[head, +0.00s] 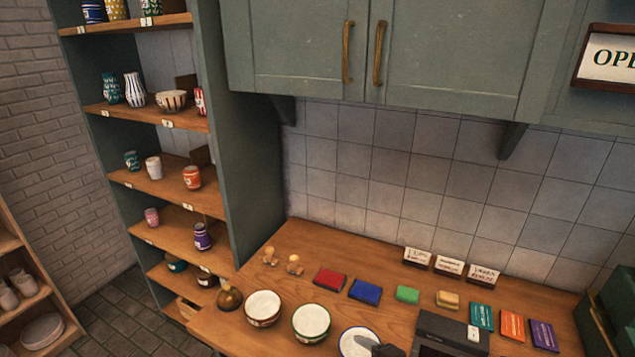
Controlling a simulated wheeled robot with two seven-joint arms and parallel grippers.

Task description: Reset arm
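Neither of my grippers can be made out in the head view. A dark grey shape (384,350) juts in at the bottom edge, in front of a white bowl (350,337). I cannot tell whether it is part of my arm or a tool. The wooden counter (375,265) runs along the tiled wall.
Two more bowls (263,306) (311,321) and a brown round pot (229,297) stand on the counter's left. Red (330,279) and blue (365,291) pads, sponges, small cards and a dark box (450,332) lie farther right. Pottery shelves (165,185) stand left; cabinets (420,60) hang above.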

